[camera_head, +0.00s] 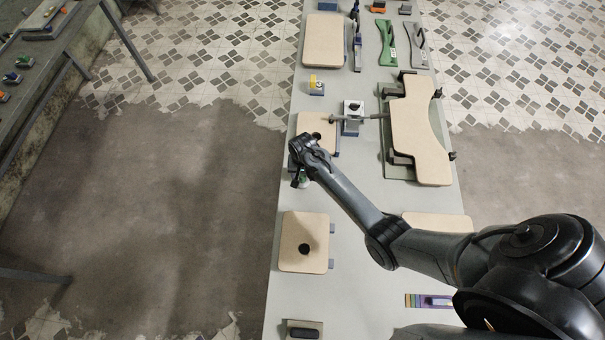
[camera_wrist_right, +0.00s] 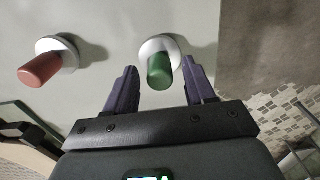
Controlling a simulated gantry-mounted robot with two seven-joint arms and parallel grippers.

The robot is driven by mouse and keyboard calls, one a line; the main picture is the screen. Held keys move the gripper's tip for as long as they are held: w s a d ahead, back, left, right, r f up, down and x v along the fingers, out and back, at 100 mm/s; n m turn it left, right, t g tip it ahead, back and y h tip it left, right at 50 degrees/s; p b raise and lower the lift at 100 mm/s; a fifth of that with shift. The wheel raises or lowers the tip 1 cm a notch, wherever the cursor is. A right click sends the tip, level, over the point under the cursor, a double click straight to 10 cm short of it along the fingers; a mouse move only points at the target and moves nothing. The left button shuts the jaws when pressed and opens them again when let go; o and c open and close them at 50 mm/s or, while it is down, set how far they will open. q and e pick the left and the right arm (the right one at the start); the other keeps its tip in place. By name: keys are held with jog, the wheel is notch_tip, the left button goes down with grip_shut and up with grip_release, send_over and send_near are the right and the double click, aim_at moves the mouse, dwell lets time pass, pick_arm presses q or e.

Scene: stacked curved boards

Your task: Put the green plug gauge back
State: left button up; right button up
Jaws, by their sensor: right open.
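The green plug gauge (camera_wrist_right: 159,70) stands in a round white collar (camera_wrist_right: 160,45) on the pale table, seen in the right wrist view. My right gripper (camera_wrist_right: 160,85) is open, with one finger on each side of the green plug gauge and a visible gap to it. In the head view, my right gripper (camera_head: 298,178) is above the table's left edge, and a bit of green (camera_head: 302,183) shows just below it. A red plug gauge (camera_wrist_right: 40,69) stands in a similar white collar to the left in the wrist view. My left gripper is not in view.
In the head view, a board with a black knob (camera_head: 304,225) lies nearer, and another board (camera_head: 316,125) lies just beyond my gripper beside a metal block (camera_head: 353,112). A large curved board (camera_head: 418,130) sits in clamps to the right. The middle table strip is mostly clear.

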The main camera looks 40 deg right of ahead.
notch_tip(320, 180, up, 12)
jog(key=s+a+r+n+t, duration=0.1)
jog(key=s+a+r+n, duration=0.1)
jog(key=s, duration=0.5)
jog(key=s+a+r+n+t, duration=0.1)
jog(key=s+a+r+n, duration=0.2)
jog(key=s, duration=0.5)
jog(key=s+a+r+n+t, duration=0.1)
jog(key=s+a+r+n, duration=0.1)
jog(key=s+a+n, duration=0.2)
jog(key=s+n, duration=0.2)
jog(key=s, duration=0.1)
jog(key=shift+s+a+r+t, duration=0.2)
jog(key=shift+a+t, duration=0.05)
jog(key=shift+t, duration=0.05)
jog(key=shift+r, duration=0.1)
